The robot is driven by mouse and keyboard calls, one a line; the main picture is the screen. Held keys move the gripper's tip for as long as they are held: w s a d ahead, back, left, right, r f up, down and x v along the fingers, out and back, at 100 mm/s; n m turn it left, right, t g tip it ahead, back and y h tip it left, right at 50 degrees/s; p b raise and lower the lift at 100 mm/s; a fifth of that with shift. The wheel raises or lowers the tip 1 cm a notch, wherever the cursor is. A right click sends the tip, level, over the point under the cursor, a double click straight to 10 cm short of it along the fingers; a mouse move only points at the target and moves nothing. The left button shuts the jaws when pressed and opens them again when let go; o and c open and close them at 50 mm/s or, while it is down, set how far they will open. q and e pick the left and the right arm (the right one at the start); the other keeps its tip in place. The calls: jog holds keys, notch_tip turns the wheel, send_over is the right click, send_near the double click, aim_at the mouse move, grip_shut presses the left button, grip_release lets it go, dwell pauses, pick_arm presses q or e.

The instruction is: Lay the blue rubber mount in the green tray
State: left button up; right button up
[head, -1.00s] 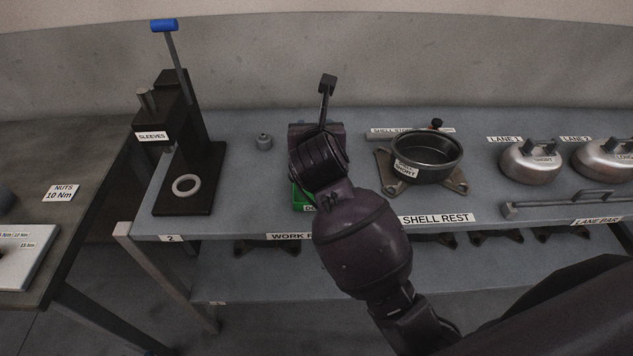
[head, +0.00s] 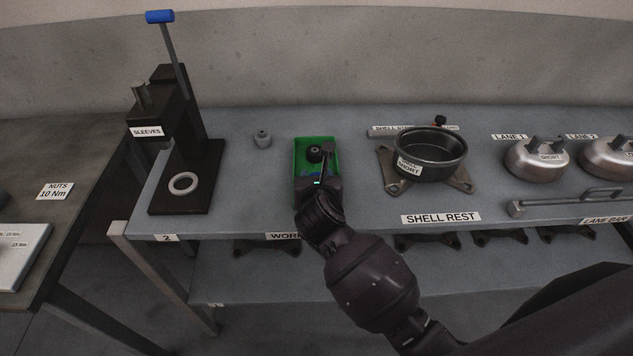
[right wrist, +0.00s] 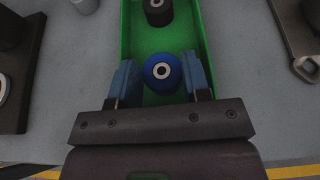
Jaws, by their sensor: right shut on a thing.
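The green tray (head: 301,146) lies on the grey bench, left of the shell rest. A black rubber mount (head: 315,154) stands in its far part; it also shows in the right wrist view (right wrist: 157,12). My right gripper (head: 319,184) is over the near part of the tray. In the right wrist view, its two blue-grey fingers (right wrist: 162,78) are on either side of the blue rubber mount (right wrist: 161,72), shut on it. I cannot tell whether the mount touches the tray floor. In the head view the arm largely hides the mount. My left gripper is out of view.
A black sleeve press (head: 187,150) with a pale ring on its base stands to the left. A small grey part (head: 262,138) sits between press and tray. A dark pot (head: 430,158) on a bracket and steel domes (head: 535,160) stand to the right.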

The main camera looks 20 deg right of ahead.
jog(key=shift+f, duration=0.6)
jog(key=o, duration=1)
jog(key=shift+f, duration=0.1)
jog(key=shift+r, duration=0.2)
jog(key=v, duration=1.2)
jog(key=shift+f, duration=0.15)
